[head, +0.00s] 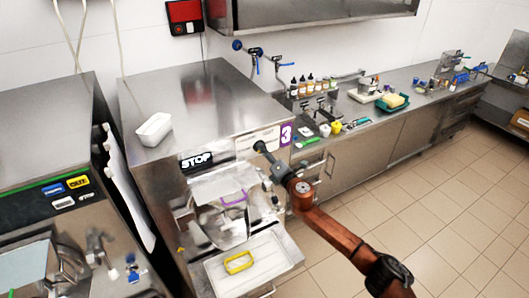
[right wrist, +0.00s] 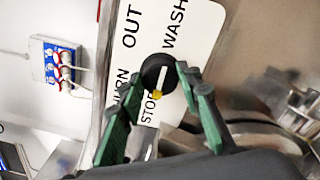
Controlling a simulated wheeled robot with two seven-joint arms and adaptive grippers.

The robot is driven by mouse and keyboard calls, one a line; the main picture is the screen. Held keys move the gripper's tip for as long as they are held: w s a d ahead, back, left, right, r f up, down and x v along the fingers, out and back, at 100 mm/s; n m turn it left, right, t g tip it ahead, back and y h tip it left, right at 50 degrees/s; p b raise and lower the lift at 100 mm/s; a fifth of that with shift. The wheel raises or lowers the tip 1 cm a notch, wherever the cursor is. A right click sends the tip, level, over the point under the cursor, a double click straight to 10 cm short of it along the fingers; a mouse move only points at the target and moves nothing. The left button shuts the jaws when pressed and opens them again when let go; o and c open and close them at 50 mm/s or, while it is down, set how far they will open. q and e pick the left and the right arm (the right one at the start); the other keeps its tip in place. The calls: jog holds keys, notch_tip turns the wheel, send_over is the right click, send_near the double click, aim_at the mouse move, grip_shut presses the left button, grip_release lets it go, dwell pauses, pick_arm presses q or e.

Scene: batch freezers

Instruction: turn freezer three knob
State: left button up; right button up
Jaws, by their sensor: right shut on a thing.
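Freezer three (head: 205,95) is a steel machine marked with a purple "3" (head: 286,134). Its black round knob (right wrist: 158,74) sits on a white label plate (right wrist: 185,30) that reads OUT, WASH, STOP and a partly covered word. The knob has a white line, with a small yellow mark at its lower edge. My right gripper (head: 264,155) is at the label plate in the head view and hides most of the knob there. In the right wrist view the green fingers of my right gripper (right wrist: 160,82) close on the knob from both sides. My left gripper is not in view.
A white tub (head: 154,129) stands on top of the freezer. A tray (head: 262,276) with a yellow frame (head: 239,262) is below the spout. Another machine (head: 45,120) stands at left. A counter with bottles (head: 312,85) runs right; the tiled floor is open.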

jog(key=shift+f, duration=0.15)
jog(key=o, duration=1.1)
jog(key=shift+o, duration=0.2)
jog(key=v, duration=1.2)
